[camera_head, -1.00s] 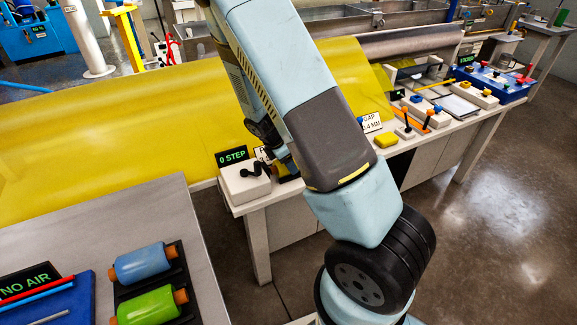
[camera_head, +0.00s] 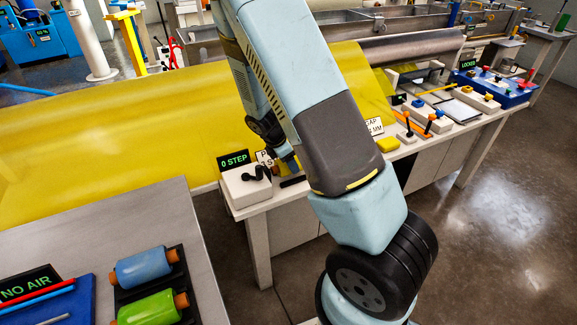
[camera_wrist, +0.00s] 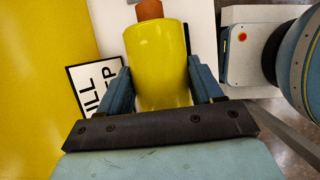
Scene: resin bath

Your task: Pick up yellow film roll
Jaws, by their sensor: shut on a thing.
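The yellow film roll (camera_wrist: 158,70) is a yellow cylinder with an orange-brown core end at its top. It shows clearly in the wrist view, between the two blue fingers of my gripper (camera_wrist: 160,85). My gripper is shut on it, one finger on each side. In the head view, my gripper (camera_head: 288,163) is partly hidden behind my arm, above the left end of the white bench (camera_head: 270,205). The roll itself is mostly hidden by my arm there.
A white box with a black crank (camera_head: 245,185) and a "0 STEP" sign (camera_head: 233,160) stand left of my gripper. A wide yellow film sheet (camera_head: 110,125) lies behind. Blue (camera_head: 145,266) and green (camera_head: 148,308) rolls lie in a black rack at lower left.

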